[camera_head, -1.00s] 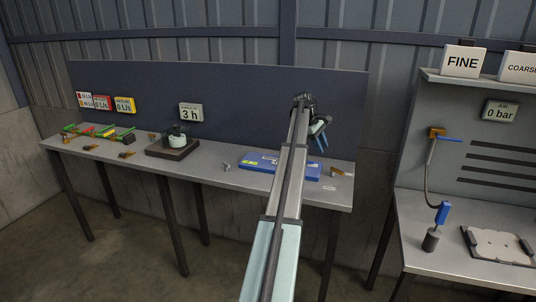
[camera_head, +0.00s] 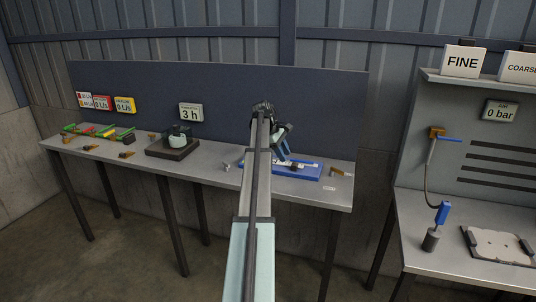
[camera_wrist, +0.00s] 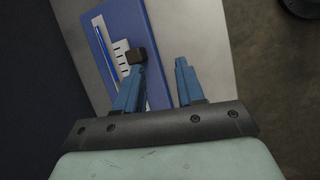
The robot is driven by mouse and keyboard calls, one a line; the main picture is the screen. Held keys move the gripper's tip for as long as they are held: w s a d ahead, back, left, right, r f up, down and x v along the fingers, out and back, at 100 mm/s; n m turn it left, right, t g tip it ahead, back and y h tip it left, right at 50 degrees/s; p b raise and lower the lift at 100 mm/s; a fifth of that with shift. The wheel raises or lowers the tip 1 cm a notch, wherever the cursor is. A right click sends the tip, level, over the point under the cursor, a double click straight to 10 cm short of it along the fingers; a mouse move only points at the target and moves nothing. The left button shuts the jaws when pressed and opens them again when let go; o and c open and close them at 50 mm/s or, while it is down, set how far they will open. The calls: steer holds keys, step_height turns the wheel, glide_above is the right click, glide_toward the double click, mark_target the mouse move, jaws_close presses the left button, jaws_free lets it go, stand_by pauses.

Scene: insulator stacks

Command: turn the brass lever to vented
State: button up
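Small brass-coloured fittings stand on the grey bench: one (camera_head: 340,172) at its right end, others at the left (camera_head: 127,155) (camera_head: 92,147). They are too small to tell which is the brass lever or how it is set. My gripper (camera_head: 285,154) is over the blue board (camera_head: 309,174), right of the bench's middle. In the wrist view my gripper (camera_wrist: 160,66) has two blue fingers apart with nothing between them. A dark block (camera_wrist: 136,55) on the board is by the left fingertip; I cannot tell if they touch. No brass lever shows in the wrist view.
A dark base (camera_head: 172,152) with a pale round part stands left of the board, under a "3 h" sign (camera_head: 190,112). Green and red pipework (camera_head: 98,132) lies at the left. A second bench (camera_head: 440,271) is at right. Bare bench (camera_head: 213,169) lies between base and board.

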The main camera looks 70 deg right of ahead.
steer(key=w+a, duration=0.1)
steer(key=w, duration=0.5)
steer(key=shift+a+f+n, duration=0.2)
steer(key=shift+a+n, duration=0.1)
steer(key=shift+n, duration=0.1)
steer(key=s+d+r+m+t, duration=0.1)
steer(key=s+d+r+m, duration=0.15)
steer(key=s, duration=0.85)
steer(key=s+d+r+m+y, duration=0.1)
steer(key=s+d, duration=0.2)
steer(key=s, duration=0.8)
steer(key=s+d+r+m+t, duration=0.1)
steer(key=s+d+r, duration=0.15)
steer(key=s, duration=0.85)
steer(key=w+d+t, duration=0.2)
steer(key=w+t, duration=0.1)
steer(key=w, duration=0.1)
steer(key=shift+m+y, duration=0.3)
steer(key=shift+m, duration=0.15)
steer(key=f, duration=1.3)
steer(key=shift+w+d+f, duration=0.1)
steer(key=shift+d+f, duration=0.1)
steer(key=shift+c, duration=0.4)
